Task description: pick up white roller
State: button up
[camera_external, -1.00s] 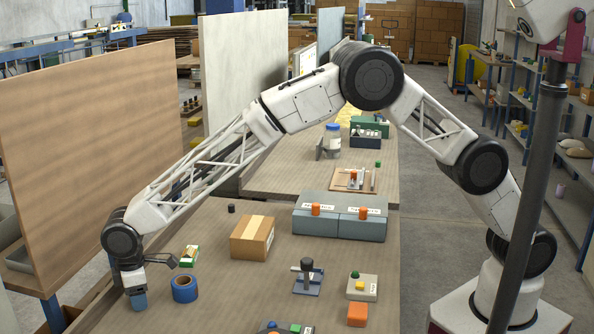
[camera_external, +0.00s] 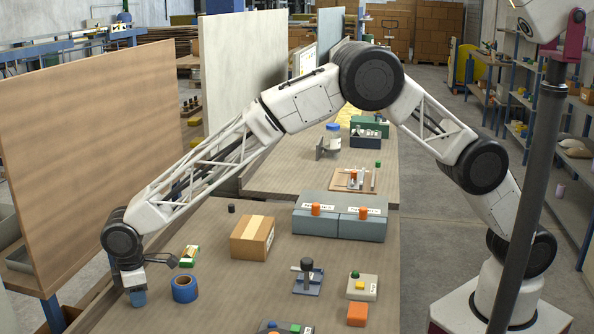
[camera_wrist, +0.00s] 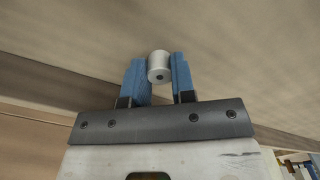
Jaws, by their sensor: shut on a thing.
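The white roller (camera_wrist: 159,66) is a short pale cylinder with a dark hole in its end. In the wrist view it sits between the two blue fingers of my gripper (camera_wrist: 158,75), near their tips. The gripper is shut on it. In the external view my gripper (camera_external: 138,299) points down at the left edge of the front table, and the roller is hidden there. I cannot tell whether the roller touches the tabletop.
A blue tape roll (camera_external: 184,289) lies just right of my gripper. A green-and-yellow box (camera_external: 189,256) and a cardboard box (camera_external: 252,238) stand behind it. A tape dispenser-like tool (camera_external: 307,277) and a button box (camera_external: 362,287) lie further right. A wooden panel (camera_external: 90,150) stands left.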

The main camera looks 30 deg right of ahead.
jog(key=shift+r, duration=0.15)
notch_tip(320, 180, up, 10)
dwell(0.6)
